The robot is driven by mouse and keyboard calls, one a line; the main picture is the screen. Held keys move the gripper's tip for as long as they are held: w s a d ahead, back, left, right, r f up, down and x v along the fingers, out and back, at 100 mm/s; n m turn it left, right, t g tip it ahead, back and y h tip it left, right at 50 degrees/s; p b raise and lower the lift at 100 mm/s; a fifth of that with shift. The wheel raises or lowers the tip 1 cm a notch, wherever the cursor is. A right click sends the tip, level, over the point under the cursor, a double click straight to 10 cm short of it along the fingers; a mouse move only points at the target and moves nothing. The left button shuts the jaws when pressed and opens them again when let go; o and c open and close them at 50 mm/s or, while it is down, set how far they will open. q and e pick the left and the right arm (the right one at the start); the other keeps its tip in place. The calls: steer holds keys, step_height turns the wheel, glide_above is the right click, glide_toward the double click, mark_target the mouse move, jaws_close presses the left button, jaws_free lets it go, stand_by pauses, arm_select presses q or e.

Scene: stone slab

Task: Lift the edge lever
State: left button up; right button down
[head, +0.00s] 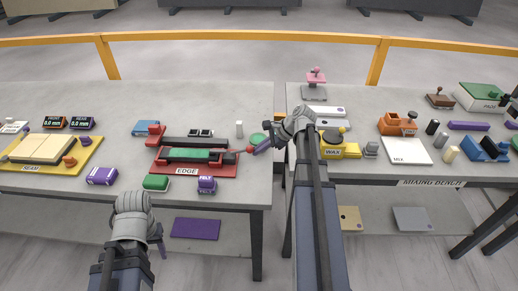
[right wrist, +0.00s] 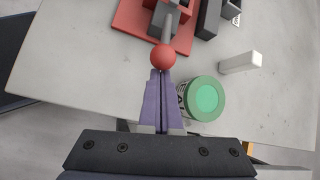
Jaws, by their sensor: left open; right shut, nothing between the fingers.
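The edge device has a red base (head: 172,169) labelled EDGE and stands on the left bench, with a green strip (head: 190,154) in it. Its lever is a grey arm (right wrist: 168,22) ending in a red ball knob (right wrist: 163,57), which points right in the head view (head: 250,149). My right gripper (right wrist: 160,74) is shut and empty, its purple fingertips right at the ball; whether they touch it or sit above or below it I cannot tell. My left gripper (head: 157,240) is open, at the front of the left bench, away from the device.
A green-topped round tin (right wrist: 205,98) stands close beside my right fingers. A white block (right wrist: 240,62) stands beyond it. A green pad (head: 156,182) and a purple FELT box (head: 207,185) lie in front of the device. A gap separates the benches.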

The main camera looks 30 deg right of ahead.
steer(key=shift+w+a+r+g+h+p, duration=0.15)
steer(key=shift+r+g+h+p, duration=0.35)
steer(key=shift+r+p, duration=0.8)
steer(key=h+p, duration=0.1)
steer(key=p, duration=0.1)
steer(key=a+r+g+h+p, duration=0.1)
steer(key=p, duration=0.1)
steer(key=w+r+h+p, duration=0.1)
steer(key=p, duration=0.1)
steer(key=shift+a+r+g, duration=0.25)
steer(key=shift+g, duration=0.15)
steer(key=shift+w+a+r+g+h+p, duration=0.1)
steer(key=shift+a+r+g+h+p, duration=0.15)
steer(key=shift+h+p, duration=0.3)
steer(key=shift+w+a+r+n+g+h+p, duration=0.3)
steer(key=shift+w+a+r+g+h+p, duration=0.15)
steer(key=shift+g+h+p, duration=0.15)
steer(key=a, duration=0.1)
steer(key=w+a+r+g+h, duration=0.1)
steer(key=a+h+p, duration=0.1)
steer(key=shift+w+r, duration=0.25)
steer(key=shift+w, duration=0.1)
steer(key=shift+w+a+r, duration=0.1)
steer(key=shift+w+a, duration=0.35)
steer(key=shift+a, duration=0.2)
steer(key=shift+w+a, duration=0.15)
